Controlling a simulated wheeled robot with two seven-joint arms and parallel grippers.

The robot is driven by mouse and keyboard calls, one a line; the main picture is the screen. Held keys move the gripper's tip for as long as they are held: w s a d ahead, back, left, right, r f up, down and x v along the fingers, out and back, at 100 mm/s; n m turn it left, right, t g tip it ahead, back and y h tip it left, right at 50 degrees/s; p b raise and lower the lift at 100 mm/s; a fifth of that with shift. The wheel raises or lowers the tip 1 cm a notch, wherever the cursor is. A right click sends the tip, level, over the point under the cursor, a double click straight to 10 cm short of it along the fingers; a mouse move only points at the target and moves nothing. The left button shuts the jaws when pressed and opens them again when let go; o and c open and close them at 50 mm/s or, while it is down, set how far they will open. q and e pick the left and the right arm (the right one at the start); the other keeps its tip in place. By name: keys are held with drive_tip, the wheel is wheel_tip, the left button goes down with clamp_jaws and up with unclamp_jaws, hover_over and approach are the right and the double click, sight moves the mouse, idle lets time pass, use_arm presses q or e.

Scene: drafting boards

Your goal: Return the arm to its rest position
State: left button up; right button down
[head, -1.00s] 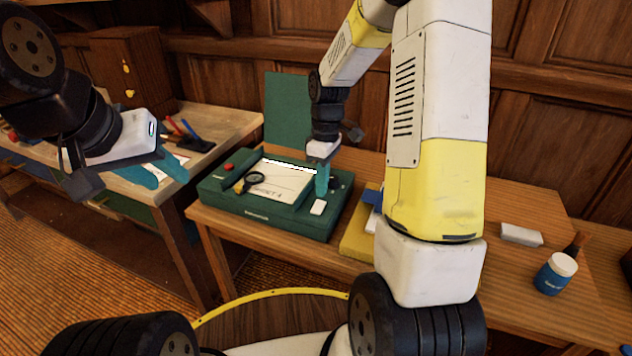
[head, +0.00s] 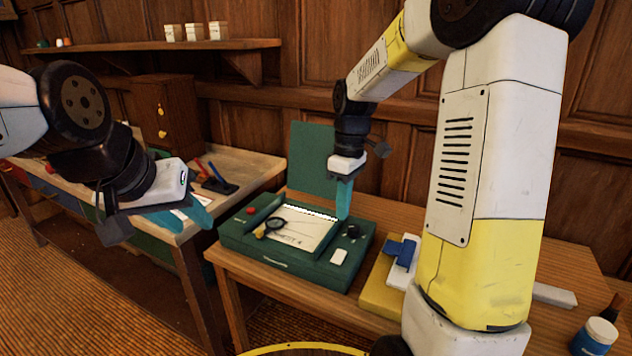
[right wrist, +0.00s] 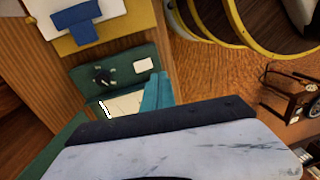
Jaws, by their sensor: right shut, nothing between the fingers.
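My right arm reaches in from the right in the head view. Its gripper (head: 344,200) points down above the right part of a green drafting case (head: 290,270), with its teal fingers shut and empty. In the right wrist view the teal fingers (right wrist: 156,92) are together, with the case (right wrist: 75,135) beyond them. My left gripper (head: 186,214) hangs at the left in the head view, its two teal fingers apart and nothing seen between them, in front of the left desk.
The case's green lid (head: 313,158) stands upright behind it. A yellow board (head: 377,285) with a blue-and-white item (head: 403,252) lies right of the case. A blue jar (head: 594,337) stands at the right. The left desk (head: 250,166) holds a brown cabinet (head: 165,110).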

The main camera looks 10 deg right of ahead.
drive_tip(key=s+r+m+t, duration=0.3)
drive_tip(key=s+r+m, duration=0.2)
drive_tip(key=s, duration=0.3)
drive_tip(key=s+r+m+t+y, duration=0.1)
drive_tip(key=s+r+m+t, duration=0.3)
drive_tip(key=s, duration=0.5)
drive_tip(key=shift+r+m, duration=0.6)
drive_tip(key=shift+r, duration=0.3)
